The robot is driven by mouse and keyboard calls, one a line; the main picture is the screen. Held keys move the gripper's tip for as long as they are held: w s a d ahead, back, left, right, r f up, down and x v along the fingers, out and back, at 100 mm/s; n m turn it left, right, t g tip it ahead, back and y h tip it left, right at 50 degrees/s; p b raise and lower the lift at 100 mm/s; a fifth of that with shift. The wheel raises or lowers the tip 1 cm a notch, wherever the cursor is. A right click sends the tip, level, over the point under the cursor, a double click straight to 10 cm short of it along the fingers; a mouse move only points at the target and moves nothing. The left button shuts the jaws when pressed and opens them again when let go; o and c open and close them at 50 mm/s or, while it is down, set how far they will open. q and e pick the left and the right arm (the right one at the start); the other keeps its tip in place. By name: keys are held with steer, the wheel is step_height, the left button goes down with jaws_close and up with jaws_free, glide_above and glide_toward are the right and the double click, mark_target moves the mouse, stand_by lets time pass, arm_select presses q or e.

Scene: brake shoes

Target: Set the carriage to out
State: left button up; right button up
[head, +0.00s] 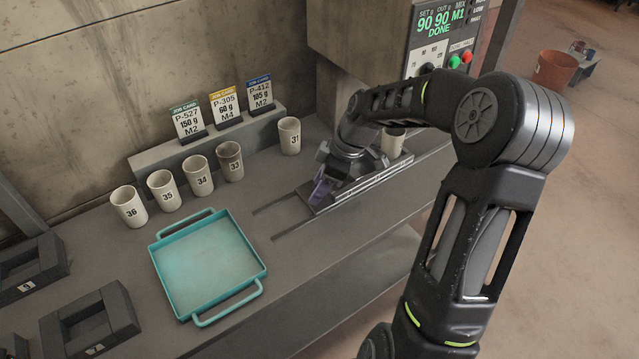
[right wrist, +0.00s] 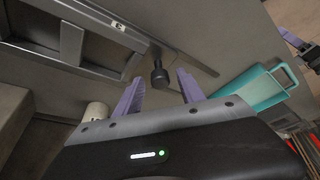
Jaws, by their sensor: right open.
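The carriage (head: 375,183) is a long grey slide on the bench at the foot of the dosing machine (head: 365,45). A pale cup (head: 393,142) stands at its machine end, partly behind my right arm. Slots (head: 285,205) run left from the carriage along the bench. My right gripper (head: 322,190) is over the carriage's left end. In the right wrist view its two purple fingers (right wrist: 160,92) are apart, with a black knob (right wrist: 158,72) in the gap between them; whether they touch it I cannot tell. Purple finger-like parts, perhaps my left gripper (right wrist: 303,48), show at the right edge.
A teal tray (head: 210,265) with handles lies left of the carriage. Several numbered cups (head: 198,175) stand behind it, before three job cards (head: 226,107). Dark square frames (head: 90,320) are at the left. The machine's display reads DONE. Bare bench lies between tray and carriage.

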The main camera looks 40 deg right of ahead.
steer(key=shift+f, duration=0.1)
steer(key=shift+c, duration=0.6)
jaws_close()
stand_by(0.8)
